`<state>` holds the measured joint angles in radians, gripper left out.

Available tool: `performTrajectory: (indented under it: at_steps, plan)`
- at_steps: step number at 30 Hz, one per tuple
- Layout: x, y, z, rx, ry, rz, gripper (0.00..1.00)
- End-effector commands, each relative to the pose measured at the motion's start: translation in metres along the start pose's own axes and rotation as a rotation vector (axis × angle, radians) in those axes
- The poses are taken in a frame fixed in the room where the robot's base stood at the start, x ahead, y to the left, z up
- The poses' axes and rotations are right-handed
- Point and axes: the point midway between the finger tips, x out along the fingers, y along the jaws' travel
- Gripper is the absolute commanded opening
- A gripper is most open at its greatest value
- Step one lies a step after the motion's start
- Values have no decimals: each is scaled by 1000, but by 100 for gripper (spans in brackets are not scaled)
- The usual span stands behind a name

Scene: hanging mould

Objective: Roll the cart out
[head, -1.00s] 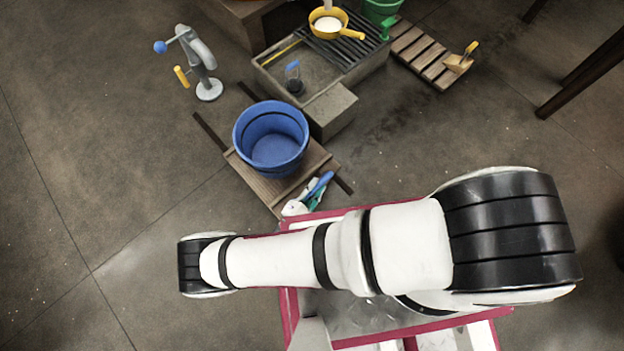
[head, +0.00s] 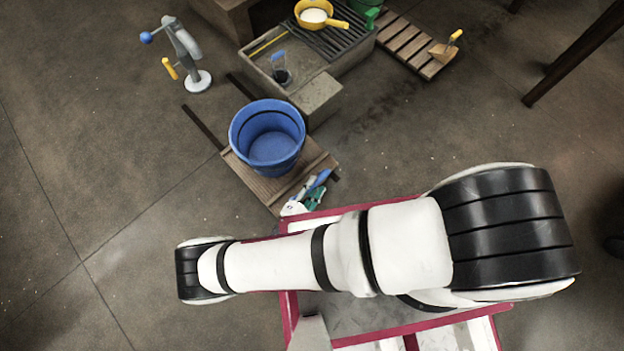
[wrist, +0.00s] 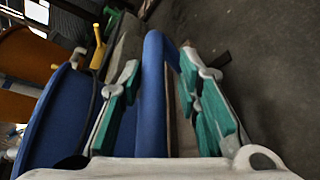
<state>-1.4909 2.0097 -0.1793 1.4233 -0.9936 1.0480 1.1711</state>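The cart is a low wooden platform (head: 258,184) with a blue tub (head: 268,137) standing on it, below the stone sink in the head view. A blue bar (head: 318,181), which looks like the cart's handle, rises at its near edge. My gripper (head: 305,197), with green finger pads, is at this bar, partly hidden by my arm. The tub (wrist: 62,110) is close on the left.
Dark rails (head: 203,127) lie on the floor beneath the cart. A stone sink (head: 318,94) with a grate and yellow pan (head: 315,17) stands behind it. A grey stand (head: 188,60) is at upper left, a slatted board (head: 405,43) at upper right. Floor at left is clear.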

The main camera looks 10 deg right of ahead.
Motion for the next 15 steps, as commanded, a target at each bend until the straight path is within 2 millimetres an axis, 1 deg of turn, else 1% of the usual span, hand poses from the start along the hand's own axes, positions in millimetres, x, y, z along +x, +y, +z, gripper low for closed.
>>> performTrajectory:
  at_steps: [10, 15]
  plan:
    - [1, 4, -1, 0, 3, 5, 38]
    - [-2, 16, 6, 0, 4, 6, 38]
